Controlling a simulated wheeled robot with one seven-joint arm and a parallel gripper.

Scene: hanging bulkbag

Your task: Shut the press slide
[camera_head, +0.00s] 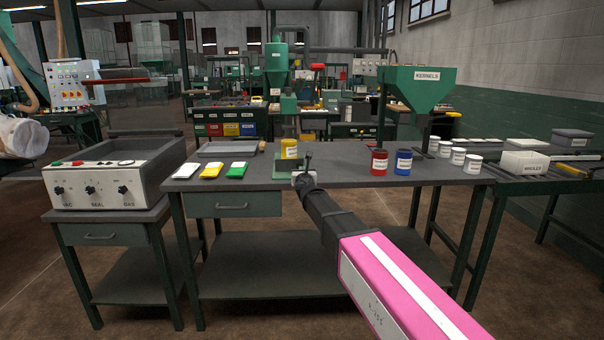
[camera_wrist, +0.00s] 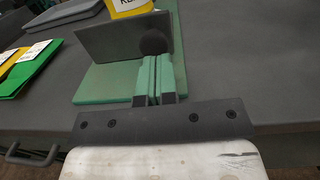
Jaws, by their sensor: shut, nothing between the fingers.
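The press (camera_head: 289,110) is a green column at the back of the grey table. A yellow can (camera_head: 289,148) with a white label stands at its foot; the can's lower part also shows at the top of the wrist view (camera_wrist: 130,8). In the wrist view, an upright grey plate (camera_wrist: 108,42) with a round black knob (camera_wrist: 152,42), seemingly the slide's front, stands over a green base plate (camera_wrist: 105,84). My gripper (camera_wrist: 153,62) is shut and empty, its tips just in front of the knob. Whether they touch it I cannot tell. The slide's inside is hidden.
White, yellow and green packets (camera_head: 212,170) and a grey tray (camera_head: 215,149) lie left of the press. Red (camera_head: 379,161) and blue (camera_head: 404,161) cans stand right, near the kernels hopper (camera_head: 418,88). The table between press and red can is clear.

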